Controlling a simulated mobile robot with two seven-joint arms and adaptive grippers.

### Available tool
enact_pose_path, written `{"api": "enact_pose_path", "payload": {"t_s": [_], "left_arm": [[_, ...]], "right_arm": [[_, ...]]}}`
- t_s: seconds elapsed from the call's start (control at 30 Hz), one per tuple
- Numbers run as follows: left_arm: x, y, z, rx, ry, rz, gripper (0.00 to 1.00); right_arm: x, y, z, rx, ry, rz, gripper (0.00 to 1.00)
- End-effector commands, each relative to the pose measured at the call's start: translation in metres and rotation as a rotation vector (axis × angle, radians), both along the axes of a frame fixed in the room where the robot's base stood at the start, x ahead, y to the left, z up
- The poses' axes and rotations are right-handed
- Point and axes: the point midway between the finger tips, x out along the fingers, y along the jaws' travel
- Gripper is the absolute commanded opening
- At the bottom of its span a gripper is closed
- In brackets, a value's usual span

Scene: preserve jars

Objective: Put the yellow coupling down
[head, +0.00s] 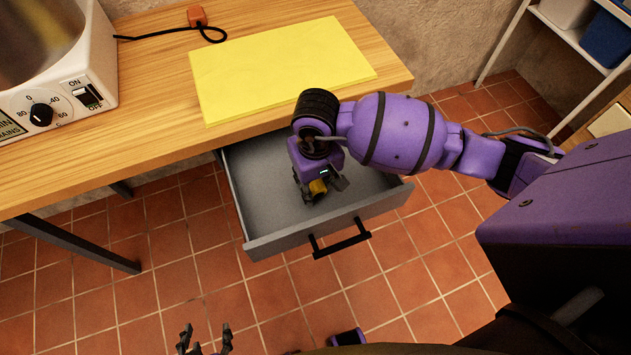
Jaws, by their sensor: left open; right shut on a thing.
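The yellow coupling (318,187) is small and sits between the fingers of my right gripper (320,190). My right gripper is shut on it, inside the open grey drawer (250,207), toward the drawer's front. Part of the coupling is hidden by the fingers, and I cannot tell whether it touches the drawer floor. My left gripper (204,340) is open and empty at the bottom edge of the view, above the tiled floor and well away from the drawer.
The drawer hangs under a wooden table (150,130) and has a black handle (341,238). A yellow sheet (280,68) lies on the table. A white appliance (70,90) with a dial stands at the left. A shelf with bins (608,40) stands at the upper right.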

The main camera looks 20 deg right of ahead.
Motion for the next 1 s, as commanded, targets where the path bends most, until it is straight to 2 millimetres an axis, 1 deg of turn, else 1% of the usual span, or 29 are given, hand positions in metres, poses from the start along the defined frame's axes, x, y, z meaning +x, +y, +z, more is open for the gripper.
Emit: {"api": "enact_pose_path", "payload": {"t_s": [0.2,0.23,0.33,0.37,0.63,0.73,0.77,0.87,1.0], "left_arm": [[-0.001,0.0,-0.003,0.0,0.003,-0.001,0.53],[0.0,0.0,-0.002,0.0,0.001,-0.001,0.53],[0.001,0.0,-0.002,0.001,0.0,-0.002,0.53],[0.001,-0.001,-0.002,0.001,0.0,-0.002,0.53],[0.001,0.0,-0.002,0.0,0.0,-0.001,0.53],[0.004,0.0,0.002,-0.001,-0.006,-0.001,0.53],[0.002,0.0,0.0,-0.001,-0.002,-0.001,0.53],[0.002,0.0,0.0,-0.001,-0.002,-0.001,0.53],[0.001,0.0,-0.001,0.0,0.0,0.0,0.53]], "right_arm": [[0.0,-0.001,-0.005,-0.001,0.001,0.0,0.0],[0.0,-0.001,-0.004,-0.001,0.001,-0.001,0.35],[0.0,0.0,-0.003,-0.001,0.0,-0.001,0.48],[0.0,0.0,-0.003,-0.001,0.0,-0.001,0.5],[0.0,0.0,-0.003,0.0,0.0,-0.001,0.5],[0.0,0.0,0.004,0.0,-0.001,-0.001,0.5],[0.001,0.0,0.006,0.0,-0.003,0.0,0.5],[0.002,0.0,0.021,0.0,-0.005,0.001,0.5],[0.002,0.0,0.051,0.0,-0.006,0.002,0.5]]}}
